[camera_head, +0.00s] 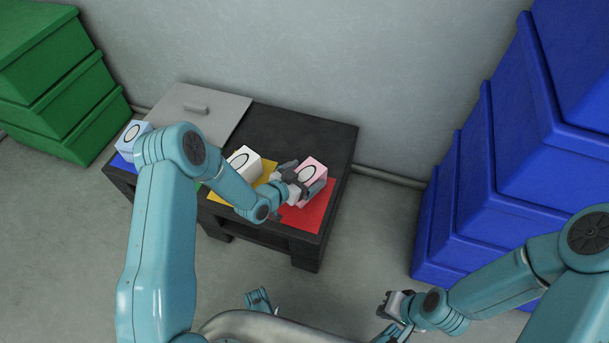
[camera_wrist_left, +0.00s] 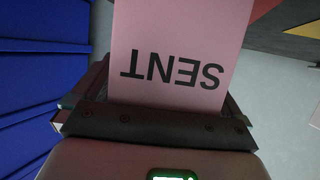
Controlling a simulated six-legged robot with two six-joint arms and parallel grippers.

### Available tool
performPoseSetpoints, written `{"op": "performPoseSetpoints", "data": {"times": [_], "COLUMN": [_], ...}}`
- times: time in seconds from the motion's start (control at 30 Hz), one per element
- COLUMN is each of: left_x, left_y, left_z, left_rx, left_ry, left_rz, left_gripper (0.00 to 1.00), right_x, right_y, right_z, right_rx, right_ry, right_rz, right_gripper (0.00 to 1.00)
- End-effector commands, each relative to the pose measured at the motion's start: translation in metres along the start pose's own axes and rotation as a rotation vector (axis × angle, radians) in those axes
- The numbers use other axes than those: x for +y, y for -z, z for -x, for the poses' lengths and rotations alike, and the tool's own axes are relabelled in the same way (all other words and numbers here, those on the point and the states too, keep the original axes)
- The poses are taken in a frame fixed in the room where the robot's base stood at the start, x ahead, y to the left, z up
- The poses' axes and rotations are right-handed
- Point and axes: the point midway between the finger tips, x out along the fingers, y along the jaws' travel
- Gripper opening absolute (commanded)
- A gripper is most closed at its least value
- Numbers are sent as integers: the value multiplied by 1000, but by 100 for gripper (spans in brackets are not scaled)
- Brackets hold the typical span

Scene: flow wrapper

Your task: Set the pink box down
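The pink box (camera_head: 315,167) has a dark ring on its top and is over the red mat (camera_head: 308,216) at the right end of the black table. My left gripper (camera_head: 303,181) is shut on it, with a finger at either side. In the left wrist view the pink box (camera_wrist_left: 182,50) fills the space between the fingers and shows the word "SENT" upside down. I cannot tell whether its underside touches the mat. My right gripper (camera_head: 388,305) is empty, low and away from the table; its opening is unclear.
A white box (camera_head: 243,162) stands on a yellow mat (camera_head: 267,191), left of the pink box. A light blue box (camera_head: 133,133) is at the table's left end. A grey panel (camera_head: 215,105) lies behind. Blue crates (camera_head: 482,190) stand right, green crates (camera_head: 60,85) left.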

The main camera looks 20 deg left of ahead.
Motion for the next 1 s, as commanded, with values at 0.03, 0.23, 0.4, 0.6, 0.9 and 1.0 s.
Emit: {"op": "performPoseSetpoints", "data": {"times": [0.03, 0.23, 0.4, 0.6, 0.9, 1.0], "left_x": [0, -1, -2, -1, 16, 58], "left_y": [0, 4, 6, 5, -10, -43], "left_z": [0, 11, 50, 94, 121, 134], "left_rx": [0, -3, -3, -2, -102, -367], "left_ry": [0, 1, 3, 2, -15, -32], "left_rz": [0, 2, 3, 3, 74, 263], "left_gripper": [100, 100, 100, 100, 100, 100], "right_x": [0, -4, -9, -14, -17, -17], "right_y": [0, -1, -4, -8, -9, -9], "right_z": [0, 7, 18, 27, 31, 30], "right_rx": [0, -4, -11, -20, -24, -24], "right_ry": [0, 0, 1, 2, 3, 3], "right_rz": [0, 4, 11, 19, 24, 24], "right_gripper": [0, 0, 0, 0, 0, 0]}}
